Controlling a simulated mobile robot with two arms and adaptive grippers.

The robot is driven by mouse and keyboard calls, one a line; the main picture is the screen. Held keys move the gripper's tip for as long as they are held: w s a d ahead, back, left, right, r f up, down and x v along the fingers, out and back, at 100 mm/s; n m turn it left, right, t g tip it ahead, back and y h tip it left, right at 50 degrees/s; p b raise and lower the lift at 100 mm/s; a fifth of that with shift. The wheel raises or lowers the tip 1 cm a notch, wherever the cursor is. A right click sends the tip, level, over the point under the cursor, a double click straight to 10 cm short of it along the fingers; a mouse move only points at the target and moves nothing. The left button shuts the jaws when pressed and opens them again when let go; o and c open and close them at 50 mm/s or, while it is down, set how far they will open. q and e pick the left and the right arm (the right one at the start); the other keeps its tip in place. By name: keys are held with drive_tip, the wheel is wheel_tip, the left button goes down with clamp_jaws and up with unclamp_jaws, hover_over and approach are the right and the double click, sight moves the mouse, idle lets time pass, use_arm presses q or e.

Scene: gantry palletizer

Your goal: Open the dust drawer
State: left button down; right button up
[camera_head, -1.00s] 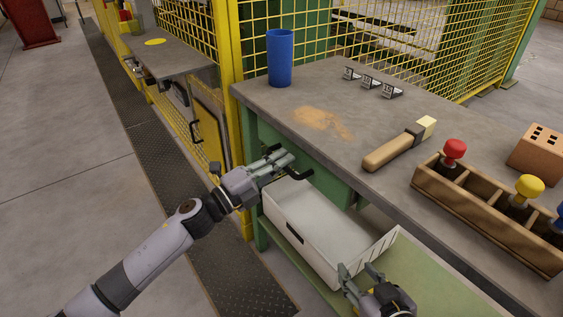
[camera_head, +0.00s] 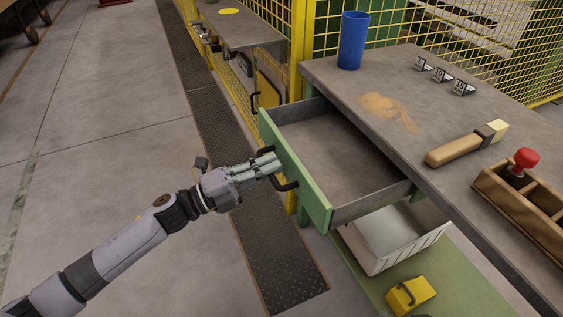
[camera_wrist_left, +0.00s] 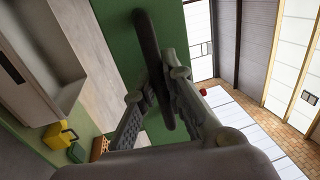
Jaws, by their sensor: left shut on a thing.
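The dust drawer (camera_head: 320,205) has a green front and a grey inside, and it stands pulled out from under the workbench top. Its inside looks empty. My left gripper (camera_head: 272,166) is shut on the black drawer handle (camera_head: 287,184) at the green front. In the left wrist view the dark handle (camera_wrist_left: 148,45) runs between the two fingers (camera_wrist_left: 155,95). My right gripper is out of view.
The workbench (camera_head: 440,120) carries a blue cup (camera_head: 353,40), a brush (camera_head: 455,150), brown dust (camera_head: 388,108) and a wooden stamp rack (camera_head: 520,200). A white bin (camera_head: 400,240) and a yellow object (camera_head: 410,295) sit on the lower shelf. Yellow fencing (camera_head: 400,20) stands behind.

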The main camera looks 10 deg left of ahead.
use_arm(q)
drive_tip(key=shift+s, duration=0.1)
drive_tip(key=c, duration=1.7)
unclamp_jaws()
drive_tip(key=shift+o, duration=0.2)
drive_tip(key=shift+a+f, duration=0.1)
drive_tip(key=shift+a, duration=0.1)
drive_tip(key=v, duration=1.1)
drive_tip(key=shift+s+a, duration=0.25)
drive_tip(key=shift+s, duration=0.05)
drive_tip(key=shift+w, duration=0.1)
